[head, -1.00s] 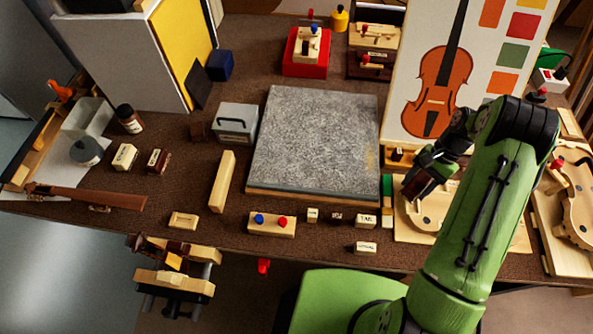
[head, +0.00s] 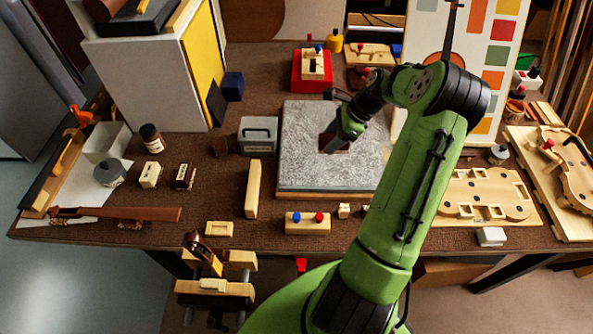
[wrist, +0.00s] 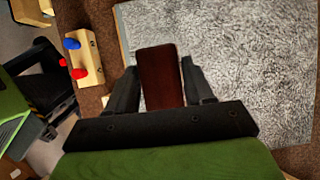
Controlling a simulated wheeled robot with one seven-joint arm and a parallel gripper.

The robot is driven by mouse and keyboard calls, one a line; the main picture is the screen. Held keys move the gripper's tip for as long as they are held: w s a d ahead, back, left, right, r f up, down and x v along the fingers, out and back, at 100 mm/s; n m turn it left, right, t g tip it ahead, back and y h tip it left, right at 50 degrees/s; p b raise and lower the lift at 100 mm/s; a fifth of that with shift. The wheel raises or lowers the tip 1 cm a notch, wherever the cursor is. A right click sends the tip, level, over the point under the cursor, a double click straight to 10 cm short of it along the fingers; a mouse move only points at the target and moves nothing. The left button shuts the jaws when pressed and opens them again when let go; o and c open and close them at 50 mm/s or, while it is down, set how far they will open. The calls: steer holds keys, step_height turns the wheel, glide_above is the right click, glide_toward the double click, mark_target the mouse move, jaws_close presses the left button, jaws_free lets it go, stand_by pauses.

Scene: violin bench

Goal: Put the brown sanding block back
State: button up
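My gripper (head: 340,138) is shut on the brown sanding block (wrist: 162,78). In the wrist view the block sits between the two black fingers, its plain dark red-brown face showing.
A wooden block with blue and red knobs (head: 307,224) stands in front of the slab. A grey box (head: 257,135) and a long wooden bar (head: 253,190) are at its left.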

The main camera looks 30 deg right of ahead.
step_height(320, 180, down, 10)
steer(key=shift+d+b, duration=0.15)
steer(key=shift+b, duration=1.05)
jaws_close()
steer(key=o, duration=1.4)
jaws_free()
steer(key=shift+s+r, duration=0.1)
steer(key=p+v, duration=0.3)
steer(key=v, duration=0.9)
steer(key=s+a+r+n+g+h, duration=0.1)
steer(key=a+r+n+h, duration=0.1)
steer(key=a+r+n, duration=0.6)
steer(key=a+r+n+h, duration=0.2)
steer(key=a+r+n, duration=0.3)
steer(key=a, duration=0.6)
steer(key=s+a+r+n+t, duration=0.1)
steer(key=s+a+r+n, duration=0.1)
steer(key=s+a+n, duration=0.3)
steer(key=s+a+r+n+t, duration=0.2)
steer(key=s+a+n, duration=0.4)
steer(key=s, duration=0.4)
steer(key=shift+s+r+n, duration=0.4)
steer(key=shift+r+n, duration=0.1)
steer(key=shift+r, duration=0.3)
steer(key=shift+r+p, duration=0.3)
steer(key=shift+p, duration=0.05)
